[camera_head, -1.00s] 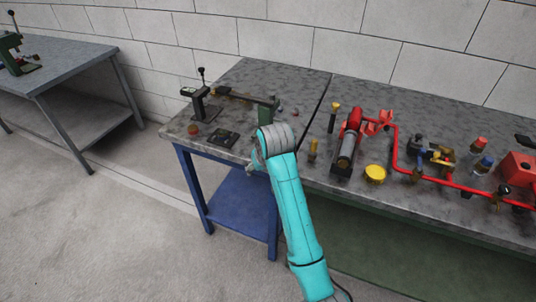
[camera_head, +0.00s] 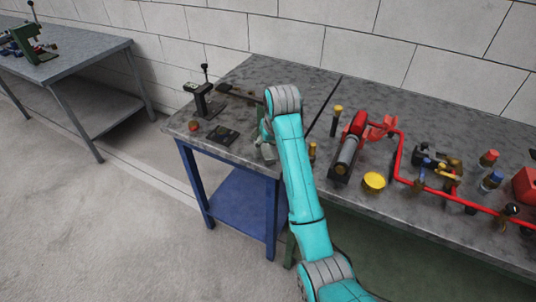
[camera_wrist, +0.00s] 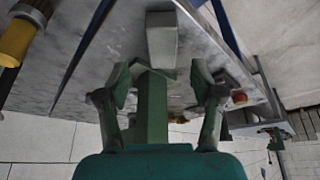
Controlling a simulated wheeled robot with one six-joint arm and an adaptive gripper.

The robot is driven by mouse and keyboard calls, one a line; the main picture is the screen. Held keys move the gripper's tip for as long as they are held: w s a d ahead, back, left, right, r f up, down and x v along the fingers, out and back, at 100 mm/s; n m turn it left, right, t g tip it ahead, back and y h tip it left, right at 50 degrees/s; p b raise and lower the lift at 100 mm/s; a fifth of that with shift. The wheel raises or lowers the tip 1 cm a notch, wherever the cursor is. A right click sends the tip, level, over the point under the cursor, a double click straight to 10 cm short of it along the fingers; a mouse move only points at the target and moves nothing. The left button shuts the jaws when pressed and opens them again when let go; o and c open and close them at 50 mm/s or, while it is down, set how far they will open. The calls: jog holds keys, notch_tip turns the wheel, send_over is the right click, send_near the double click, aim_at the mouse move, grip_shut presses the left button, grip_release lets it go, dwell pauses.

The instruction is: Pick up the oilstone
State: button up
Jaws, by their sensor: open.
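A light grey rectangular block, which looks like the oilstone (camera_wrist: 162,42), lies on the bench top in the wrist view, just beyond my fingertips and near the midline. My gripper (camera_wrist: 160,82) is open, with its two green fingers apart and the block outside them. In the head view my gripper (camera_head: 264,137) is low over the bench's front edge, partly hidden by my teal arm. A small grey piece (camera_head: 268,153) shows by it there; I cannot tell surely whether it is the block.
The grey bench (camera_head: 250,74) has a black stand (camera_head: 204,100), a dark flat plate (camera_head: 222,135) and a red knob (camera_head: 194,126) on the left.

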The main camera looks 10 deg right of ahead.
aim_at(267, 152)
jog(key=shift+x, duration=2.7)
jog(key=shift+s+a, duration=0.1)
jog(key=shift+s, duration=0.05)
jog(key=shift+c, duration=0.3)
grip_shut()
